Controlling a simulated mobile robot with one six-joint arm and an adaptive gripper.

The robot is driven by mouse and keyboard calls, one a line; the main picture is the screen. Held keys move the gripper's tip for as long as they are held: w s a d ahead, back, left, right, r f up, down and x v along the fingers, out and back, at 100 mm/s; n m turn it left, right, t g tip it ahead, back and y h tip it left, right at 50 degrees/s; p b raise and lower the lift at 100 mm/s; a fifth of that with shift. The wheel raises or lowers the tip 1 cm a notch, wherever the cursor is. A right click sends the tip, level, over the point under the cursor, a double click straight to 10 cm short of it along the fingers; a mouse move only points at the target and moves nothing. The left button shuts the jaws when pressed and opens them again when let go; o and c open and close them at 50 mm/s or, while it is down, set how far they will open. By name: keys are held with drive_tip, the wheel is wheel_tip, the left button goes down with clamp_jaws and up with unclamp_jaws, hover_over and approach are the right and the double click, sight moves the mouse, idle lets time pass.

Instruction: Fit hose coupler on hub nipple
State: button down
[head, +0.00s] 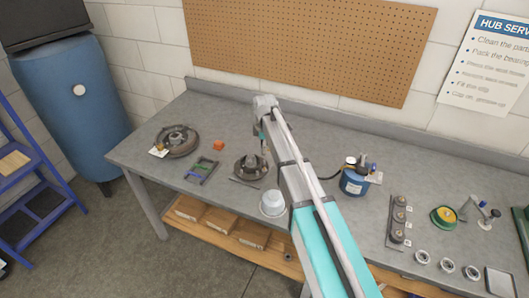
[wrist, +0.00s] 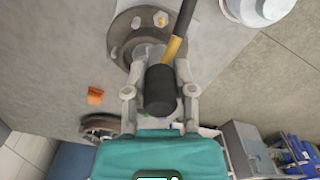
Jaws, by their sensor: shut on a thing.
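My gripper (wrist: 160,75) is shut on a thick black cylindrical piece, apparently the hose coupler (wrist: 160,92), whose near end faces the wrist camera. The coupler's far end is hidden between the fingers. The round rusty hub (wrist: 122,30) lies just beyond the fingertips in the wrist view, its middle partly covered. In the head view my gripper (head: 264,146) points down over the hub (head: 241,171) on the bench. I cannot make out the nipple, or whether the coupler touches it. A dark hose (head: 328,177) runs from the blue pump (head: 353,186) toward my arm, which hides its rest.
A white tub (head: 271,204) stands at the front edge. An orange block (head: 218,145), a brake drum (head: 178,138) and a small tray (head: 201,171) lie to the left. Bearing parts are at the right.

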drive_tip(key=shift+f+b, duration=0.65)
drive_tip(key=shift+f, duration=0.4)
drive_tip(key=shift+f, duration=0.1)
drive_tip(key=shift+f+b, duration=2.35)
drive_tip(key=shift+b, duration=0.15)
drive_tip(key=shift+s+f+b, duration=0.1)
drive_tip(key=shift+f+b, duration=0.8)
idle(1.6)
idle(0.3)
drive_tip(key=shift+c, duration=1.8)
unclamp_jaws()
drive_tip(key=o, duration=0.4)
drive_tip(key=shift+c, duration=0.2)
